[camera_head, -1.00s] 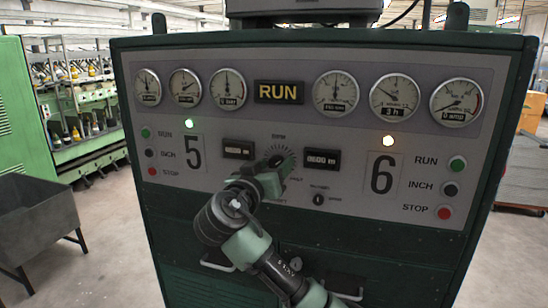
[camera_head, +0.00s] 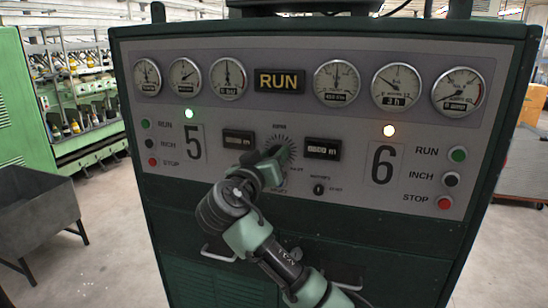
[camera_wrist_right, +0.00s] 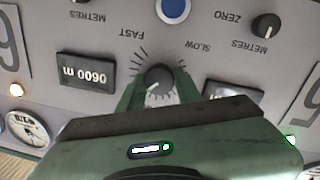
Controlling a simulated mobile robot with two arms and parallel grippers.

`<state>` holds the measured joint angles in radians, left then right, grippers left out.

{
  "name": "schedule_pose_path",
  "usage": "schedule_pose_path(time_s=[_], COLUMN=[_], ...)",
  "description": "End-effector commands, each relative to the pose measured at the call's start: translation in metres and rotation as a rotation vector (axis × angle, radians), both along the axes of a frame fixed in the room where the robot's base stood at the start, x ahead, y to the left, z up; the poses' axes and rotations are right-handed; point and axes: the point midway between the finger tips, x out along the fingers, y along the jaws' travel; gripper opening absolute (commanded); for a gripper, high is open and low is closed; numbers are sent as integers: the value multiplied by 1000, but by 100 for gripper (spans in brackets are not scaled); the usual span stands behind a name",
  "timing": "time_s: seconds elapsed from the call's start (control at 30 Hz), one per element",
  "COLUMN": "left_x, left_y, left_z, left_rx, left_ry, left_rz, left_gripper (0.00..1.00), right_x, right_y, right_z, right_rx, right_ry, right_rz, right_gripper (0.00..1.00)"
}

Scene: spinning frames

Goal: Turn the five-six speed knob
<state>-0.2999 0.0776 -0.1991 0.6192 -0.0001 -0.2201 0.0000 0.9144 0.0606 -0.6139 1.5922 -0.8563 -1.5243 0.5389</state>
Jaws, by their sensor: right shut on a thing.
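The round dark speed knob (camera_wrist_right: 158,76) sits between the words FAST and SLOW in the right wrist view, with scale lines fanned around it. In the head view its dial (camera_head: 289,146) is at the middle of the panel, and my gripper hides much of the knob. My right gripper (camera_head: 276,156) reaches it from below. In the wrist view the fingers (camera_wrist_right: 158,88) stand on both sides of the knob, shut on it. My left gripper is not in view.
The grey control panel (camera_head: 225,165) has gauges, a RUN sign (camera_head: 279,81) and run, inch and stop buttons at both sides. Two counters (camera_head: 322,149) flank the dial. A smaller knob (camera_head: 319,188) is below right. A grey bin (camera_head: 40,205) stands left.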

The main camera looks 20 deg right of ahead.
Motion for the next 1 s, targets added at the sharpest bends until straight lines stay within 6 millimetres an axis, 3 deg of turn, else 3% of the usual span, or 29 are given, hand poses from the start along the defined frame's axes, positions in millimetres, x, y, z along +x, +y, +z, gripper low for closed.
schedule_pose_path(time_s=[0.4,1.0], left_x=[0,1], left_y=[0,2], left_z=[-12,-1], left_rx=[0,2], left_ry=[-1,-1], left_rz=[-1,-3], left_gripper=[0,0], right_x=[0,0], right_y=[1,1], right_z=[-2,-2], right_rx=[-292,-766], right_ry=[199,518], right_rz=[1,3], right_gripper=[0,0])
